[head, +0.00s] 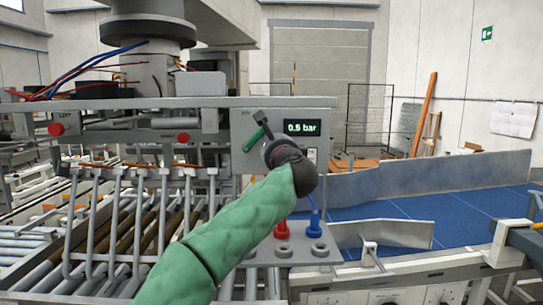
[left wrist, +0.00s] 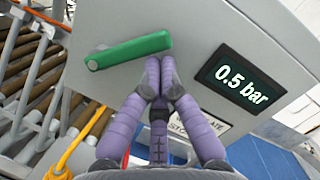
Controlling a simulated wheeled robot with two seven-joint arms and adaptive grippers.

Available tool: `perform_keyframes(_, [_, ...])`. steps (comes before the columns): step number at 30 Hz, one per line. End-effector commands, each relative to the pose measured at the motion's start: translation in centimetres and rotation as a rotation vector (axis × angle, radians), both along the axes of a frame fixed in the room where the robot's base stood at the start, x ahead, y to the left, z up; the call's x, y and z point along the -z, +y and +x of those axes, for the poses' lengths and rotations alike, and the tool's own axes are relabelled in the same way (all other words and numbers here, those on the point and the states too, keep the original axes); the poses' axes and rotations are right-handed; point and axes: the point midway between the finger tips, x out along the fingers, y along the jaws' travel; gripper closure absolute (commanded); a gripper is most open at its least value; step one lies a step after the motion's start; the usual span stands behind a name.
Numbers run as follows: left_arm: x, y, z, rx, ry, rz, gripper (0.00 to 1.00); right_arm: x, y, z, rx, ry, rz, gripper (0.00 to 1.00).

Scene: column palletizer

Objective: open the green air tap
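The green air tap lever (head: 253,140) is on the grey panel left of the pressure display (head: 302,127), which reads 0.5 bar. In the left wrist view the lever (left wrist: 130,50) slants up to the right from its round pivot at the left end. My left gripper (head: 263,122) is at the lever's upper right end. In the left wrist view its purple fingers (left wrist: 159,64) are together with nothing between them, just below the lever's free end. I cannot tell whether they touch it. My right gripper is not in view.
A label, partly hidden by my fingers, sits below the display (left wrist: 240,80). Red (head: 282,229) and blue (head: 315,223) fittings stand below the panel. A roller conveyor (head: 110,240) lies left, a blue belt (head: 420,210) right. Red buttons (head: 183,137) are on the beam left of the panel.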

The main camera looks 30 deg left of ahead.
Motion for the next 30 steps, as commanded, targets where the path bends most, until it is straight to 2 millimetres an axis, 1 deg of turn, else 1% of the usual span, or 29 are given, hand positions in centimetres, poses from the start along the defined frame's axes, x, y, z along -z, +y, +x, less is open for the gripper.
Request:
perform_keyframes(3, [-0.7, 0.3, -0.2, 0.0, -0.062, -0.097, 1.0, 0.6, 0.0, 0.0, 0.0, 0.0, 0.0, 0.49])
perform_keyframes(12, [-2.2, 1.3, -0.8, -0.001, -0.199, -0.32, 1.0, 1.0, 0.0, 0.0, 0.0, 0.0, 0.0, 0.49])
perform_keyframes(21, [-2.9, 2.2, -1.3, -0.001, -0.195, -0.317, 1.0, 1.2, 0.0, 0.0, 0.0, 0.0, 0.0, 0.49])
perform_keyframes(30, [-3.2, 2.6, -1.5, -0.001, -0.194, -0.315, 1.0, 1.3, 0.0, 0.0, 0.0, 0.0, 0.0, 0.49])
